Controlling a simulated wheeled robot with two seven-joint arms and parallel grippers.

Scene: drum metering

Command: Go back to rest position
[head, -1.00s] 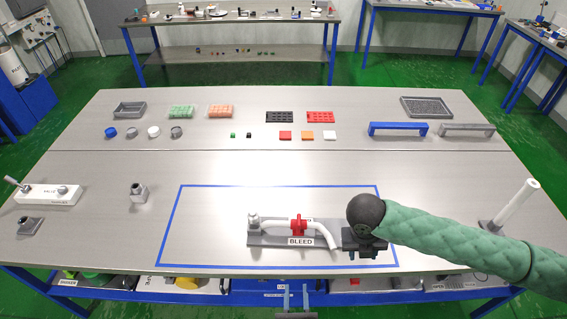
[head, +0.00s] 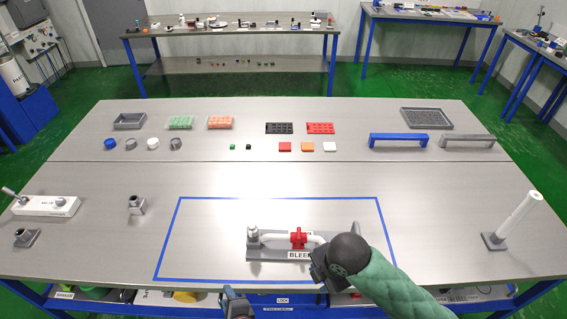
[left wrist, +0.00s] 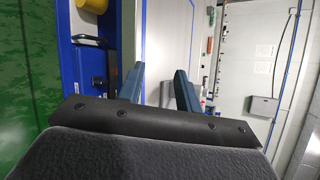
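My left gripper (head: 235,294) shows at the bottom edge of the head view, in front of the table's near edge. In the left wrist view its two dark blue fingers (left wrist: 158,85) stand apart with nothing between them. My right arm, in a green sleeve, comes in from the lower right. Its dark wrist end is over the right end of the BLEED fixture (head: 268,254). The right gripper's fingers are hidden, so I cannot tell their state or whether they touch the fixture. The fixture has a red valve handle (head: 298,238) on a white pipe.
Blue tape (head: 172,225) outlines the area around the fixture on the steel table (head: 100,235). A white post (head: 516,215) stands at the right and a white lever box (head: 45,206) at the left. Small parts, trays and two handles line the back.

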